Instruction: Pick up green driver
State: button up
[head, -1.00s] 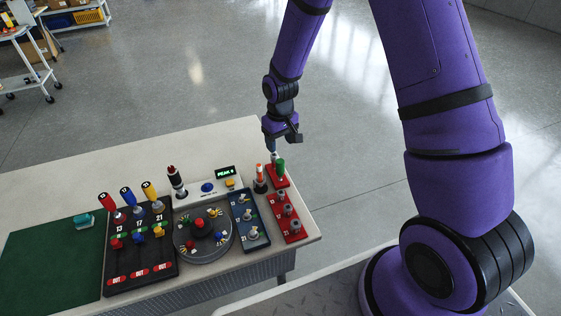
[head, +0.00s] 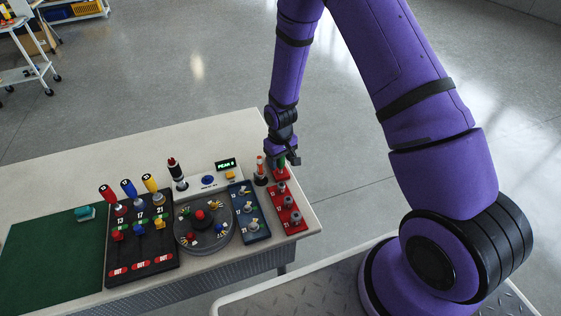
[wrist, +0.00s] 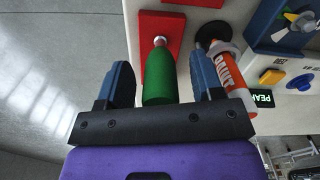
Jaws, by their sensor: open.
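The green driver (wrist: 161,78) stands upright in a red block (wrist: 150,28) at the table's back right corner. In the head view, only a bit of the green driver (head: 281,161) shows under my gripper (head: 283,158). In the wrist view, my gripper (wrist: 163,88) is open, with one blue finger on each side of the green handle. Gaps show between the handle and both fingers, so it is not gripped. The right finger is close to an orange and white paint marker (wrist: 225,72), which partly shows behind it.
The marker stands in a black round base (wrist: 212,30) beside the driver. A red panel (head: 287,206), a blue panel (head: 249,212) and a round dial tray (head: 203,222) lie nearby. A black board (head: 140,240) with several coloured drivers is further left. The table's right edge is close.

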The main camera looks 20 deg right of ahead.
jog(key=shift+f, duration=0.25)
jog(key=c, duration=1)
jog(key=shift+r, duration=0.2)
